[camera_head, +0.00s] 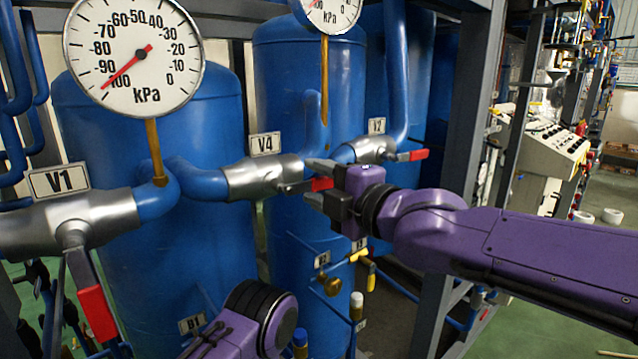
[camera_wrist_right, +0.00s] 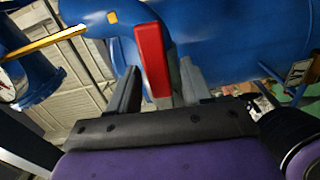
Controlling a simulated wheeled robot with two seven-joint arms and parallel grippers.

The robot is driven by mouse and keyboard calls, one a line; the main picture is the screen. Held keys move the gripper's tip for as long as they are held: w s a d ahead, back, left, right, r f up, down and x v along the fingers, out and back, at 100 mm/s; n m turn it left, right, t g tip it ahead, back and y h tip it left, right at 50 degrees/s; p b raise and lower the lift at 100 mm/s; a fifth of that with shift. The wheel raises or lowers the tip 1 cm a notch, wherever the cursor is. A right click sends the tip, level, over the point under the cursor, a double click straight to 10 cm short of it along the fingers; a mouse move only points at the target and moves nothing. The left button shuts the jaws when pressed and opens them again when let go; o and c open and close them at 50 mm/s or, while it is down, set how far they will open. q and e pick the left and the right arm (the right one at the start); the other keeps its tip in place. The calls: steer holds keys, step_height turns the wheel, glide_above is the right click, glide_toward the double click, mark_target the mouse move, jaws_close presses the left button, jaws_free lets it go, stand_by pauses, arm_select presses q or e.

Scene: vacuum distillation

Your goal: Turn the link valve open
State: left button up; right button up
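The valve labelled V4 (camera_head: 262,178) is a grey metal body on the blue pipe between two blue tanks. Its lever has a red grip (camera_head: 322,184) and points right, roughly along the pipe. My right gripper (camera_head: 316,181) is at this lever, its fingers pointing left on either side of the red grip. In the right wrist view, the red grip (camera_wrist_right: 153,58) stands between the two separated fingers (camera_wrist_right: 158,88), with a visible gap. Of my left arm only a purple and black wrist part shows at the bottom; its fingers are not visible.
Valve V1 (camera_head: 70,222) at left has a red lever hanging down. Valve V2 (camera_head: 372,149) behind has a red lever pointing right. Two kPa gauges (camera_head: 134,50) (camera_head: 332,12) stand above the pipes. A grey frame post (camera_head: 470,130) rises behind my right arm.

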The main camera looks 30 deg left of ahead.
steer(key=shift+d, duration=0.25)
steer(key=b+v, duration=0.2)
steer(key=v, duration=0.8)
steer(key=shift+b, duration=0.4)
steer(key=shift+s, duration=0.1)
